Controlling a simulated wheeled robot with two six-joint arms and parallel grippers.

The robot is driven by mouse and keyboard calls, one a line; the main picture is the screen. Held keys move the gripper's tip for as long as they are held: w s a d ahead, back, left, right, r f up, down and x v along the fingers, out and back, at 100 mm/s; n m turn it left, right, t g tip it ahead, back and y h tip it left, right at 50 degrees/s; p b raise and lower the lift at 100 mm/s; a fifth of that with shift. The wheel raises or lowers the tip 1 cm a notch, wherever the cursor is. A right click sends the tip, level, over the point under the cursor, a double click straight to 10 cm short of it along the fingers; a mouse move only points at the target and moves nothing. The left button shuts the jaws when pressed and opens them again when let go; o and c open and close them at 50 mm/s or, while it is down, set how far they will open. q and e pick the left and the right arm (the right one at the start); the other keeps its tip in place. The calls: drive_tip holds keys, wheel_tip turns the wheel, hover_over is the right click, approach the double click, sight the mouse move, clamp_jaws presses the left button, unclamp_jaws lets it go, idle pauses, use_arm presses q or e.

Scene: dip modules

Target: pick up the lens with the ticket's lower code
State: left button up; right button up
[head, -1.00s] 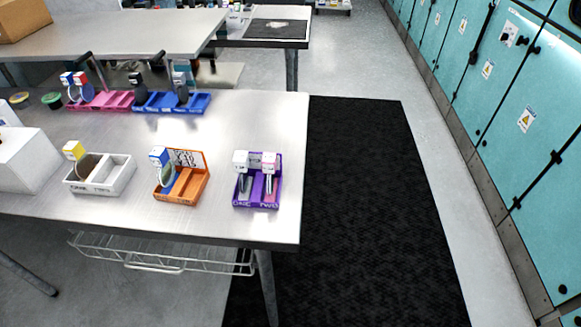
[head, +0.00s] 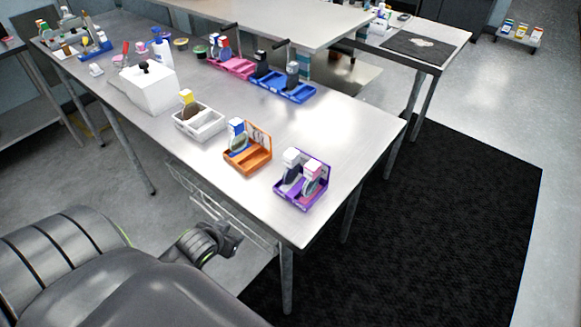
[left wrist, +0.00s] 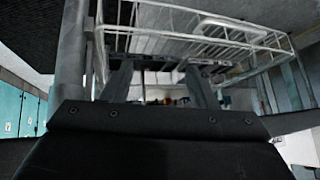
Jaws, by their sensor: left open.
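Several holders with tagged lenses stand on the metal table. A round lens with a blue-and-white tag (head: 237,131) stands in the orange holder (head: 256,163). A brownish lens with a yellow-and-white tag (head: 188,104) stands in the white holder (head: 208,130). Two pieces with white (head: 291,160) and pink (head: 312,172) tags stand in the purple holder (head: 302,203). A marked white panel (head: 259,138) is at the orange holder's back; I cannot tell whether it is the ticket. Codes are unreadable. My left gripper (head: 232,238) is open and empty, below the tabletop's front edge.
A wire shelf (head: 215,205) hangs under the table (head: 345,150), close above my gripper in the left wrist view (left wrist: 165,82). Pink (head: 232,68) and blue (head: 296,94) holders stand at the back, a white box (head: 150,88) to the left. The tabletop's right end is clear.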

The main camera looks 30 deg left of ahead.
use_arm(q)
wheel_tip(320, 180, up, 10)
drive_tip(key=d+t+p, duration=0.1)
drive_tip(key=d, duration=0.2)
drive_tip(key=m+t+h, duration=0.2)
drive_tip(key=t+h, duration=0.2)
approach(286, 157)
drive_tip(key=p+x, duration=0.1)
drive_tip(key=x, duration=0.7)
drive_tip(key=shift+w+f+y, duration=0.25)
drive_tip(key=shift+w+y, duration=0.05)
drive_tip(key=shift+w, duration=0.05)
drive_tip(key=shift+w+d+f+p, duration=0.1)
drive_tip(key=shift+w+f+p, duration=0.15)
drive_tip(key=shift+w, duration=0.25)
drive_tip(key=p+x, duration=0.1)
drive_tip(key=x, duration=0.2)
drive_tip(key=shift+d, duration=0.15)
drive_tip(key=shift+w+f, duration=0.3)
drive_tip(key=shift+w, duration=0.15)
use_arm(e)
drive_tip(key=r, duration=0.2)
drive_tip(key=d+r, duration=0.1)
drive_tip(key=r, duration=0.1)
drive_tip(key=shift+d, duration=0.15)
